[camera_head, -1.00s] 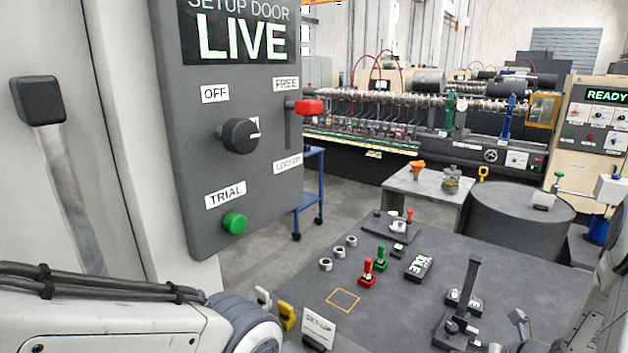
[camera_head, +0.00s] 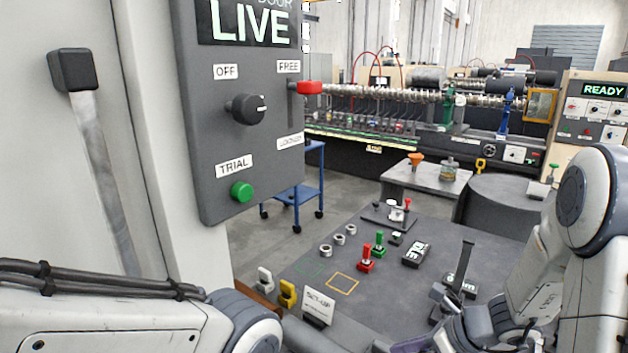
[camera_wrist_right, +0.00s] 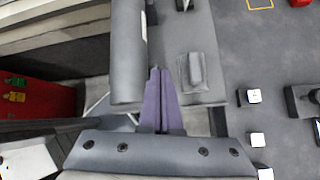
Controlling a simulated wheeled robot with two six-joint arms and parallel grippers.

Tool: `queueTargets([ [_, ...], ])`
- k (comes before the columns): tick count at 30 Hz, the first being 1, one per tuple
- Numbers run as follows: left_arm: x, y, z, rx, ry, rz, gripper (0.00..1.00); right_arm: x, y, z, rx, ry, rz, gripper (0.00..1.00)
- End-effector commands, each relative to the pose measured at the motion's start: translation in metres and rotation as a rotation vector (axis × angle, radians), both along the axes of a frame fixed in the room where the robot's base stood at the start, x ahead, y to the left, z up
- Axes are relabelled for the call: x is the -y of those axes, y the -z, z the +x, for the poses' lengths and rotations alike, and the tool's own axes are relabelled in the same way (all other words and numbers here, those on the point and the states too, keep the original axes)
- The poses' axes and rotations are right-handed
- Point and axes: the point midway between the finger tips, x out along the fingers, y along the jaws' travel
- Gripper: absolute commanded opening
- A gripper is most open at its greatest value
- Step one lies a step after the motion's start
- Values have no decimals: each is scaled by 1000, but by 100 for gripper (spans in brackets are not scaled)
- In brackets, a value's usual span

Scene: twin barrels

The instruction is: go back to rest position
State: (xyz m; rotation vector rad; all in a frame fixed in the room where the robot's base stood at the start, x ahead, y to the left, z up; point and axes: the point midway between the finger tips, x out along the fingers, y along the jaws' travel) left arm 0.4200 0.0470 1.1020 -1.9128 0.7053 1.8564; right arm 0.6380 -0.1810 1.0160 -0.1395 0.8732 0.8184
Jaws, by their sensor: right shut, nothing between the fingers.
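My right arm comes in from the right. Its gripper (camera_head: 408,346) shows only partly at the bottom edge of the head view, low in front of the grey table (camera_head: 300,268). In the right wrist view the two purple fingers (camera_wrist_right: 161,72) lie together, shut and empty, beside a grey rounded edge. My left arm's link shows at the lower left of the head view; its gripper is out of view.
A grey control panel (camera_head: 205,150) with a black knob (camera_head: 248,109) and green button (camera_head: 242,192) stands close on the left. A black upright lever (camera_head: 464,265) stands near my right forearm. Red (camera_head: 366,262) and green (camera_head: 378,250) pieces stand mid-table.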

Motion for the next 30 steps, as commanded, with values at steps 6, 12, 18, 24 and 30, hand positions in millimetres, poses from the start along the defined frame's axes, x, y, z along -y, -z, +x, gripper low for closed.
queueTargets([
  [6, 0, 27, 0, 0, 0, 0, 50, -97, -9, -62, 235, -757, -200, 0],
  [12, 0, 52, 0, 0, 0, 0, 50, -143, -9, -152, 566, -1655, -395, 0],
  [18, 0, 71, 0, 0, 0, 0, 50, -142, -6, -205, 884, -2399, -541, 0],
  [24, 0, 78, 0, 0, 0, 0, 50, -134, -7, -218, 1050, -2761, -621, 0],
  [30, 0, 77, 0, 0, 0, 0, 50, -133, -8, -219, 1069, -2812, -631, 0],
])
